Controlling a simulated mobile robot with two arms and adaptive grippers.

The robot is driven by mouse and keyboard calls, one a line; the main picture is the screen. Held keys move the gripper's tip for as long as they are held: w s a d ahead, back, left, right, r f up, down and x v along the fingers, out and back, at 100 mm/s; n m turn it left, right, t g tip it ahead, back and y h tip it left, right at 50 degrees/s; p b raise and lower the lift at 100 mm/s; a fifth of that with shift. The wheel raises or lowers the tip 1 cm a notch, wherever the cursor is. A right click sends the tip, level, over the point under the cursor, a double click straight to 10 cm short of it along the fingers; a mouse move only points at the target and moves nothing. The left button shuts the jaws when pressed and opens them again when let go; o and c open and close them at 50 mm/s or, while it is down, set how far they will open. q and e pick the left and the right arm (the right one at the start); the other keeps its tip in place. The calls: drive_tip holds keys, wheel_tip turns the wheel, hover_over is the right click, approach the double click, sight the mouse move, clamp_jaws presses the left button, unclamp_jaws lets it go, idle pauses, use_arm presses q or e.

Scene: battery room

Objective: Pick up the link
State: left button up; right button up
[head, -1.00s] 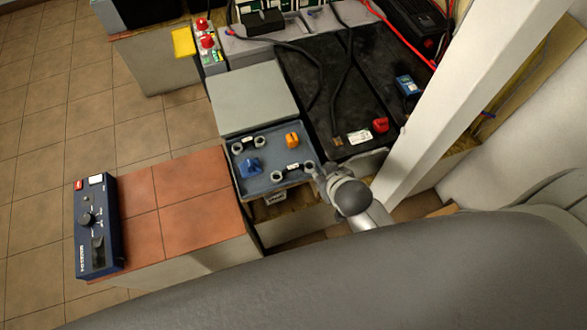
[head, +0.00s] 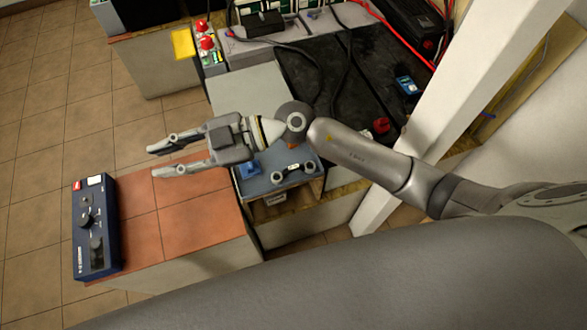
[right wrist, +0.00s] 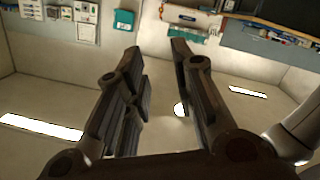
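A link (head: 294,173), a short dark bar with a ring at each end and a white label, lies on the blue-grey tray (head: 275,183). A second link that showed earlier at the tray's back left is now hidden behind my right arm. My right gripper (head: 154,161) is open and empty, above the red-tiled top and left of the tray, its fingers pointing left. In the right wrist view its two fingers (right wrist: 157,56) stand apart with nothing between them. My left gripper is not in view.
A blue clip (head: 250,170) lies on the tray; an orange one is mostly hidden. The red-tiled top (head: 190,215) is clear except for a blue control box (head: 97,230) at its left. A white post (head: 465,110) stands at right, beside black batteries (head: 340,80).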

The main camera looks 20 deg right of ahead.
wheel_tip(320, 180, down, 6)
drive_tip(key=d+g+h, duration=0.1)
drive_tip(key=d+h, duration=0.1)
drive_tip(key=h, duration=0.2)
drive_tip(key=m+h+b, duration=0.4)
drive_tip(key=h+b, duration=0.1)
drive_tip(key=h, duration=0.8)
hover_over(294, 167)
drive_tip(key=f, duration=1.6)
drive_tip(key=shift+a+f, duration=0.25)
drive_tip(key=shift+a, duration=0.1)
drive_tip(key=f+b, duration=0.2)
drive_tip(key=f, duration=0.1)
drive_tip(key=f+b, duration=0.2)
drive_tip(key=shift+d, duration=0.3)
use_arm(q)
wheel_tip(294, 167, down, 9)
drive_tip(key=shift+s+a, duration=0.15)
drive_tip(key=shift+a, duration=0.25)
use_arm(e)
drive_tip(key=shift+c, duration=0.2)
clamp_jaws()
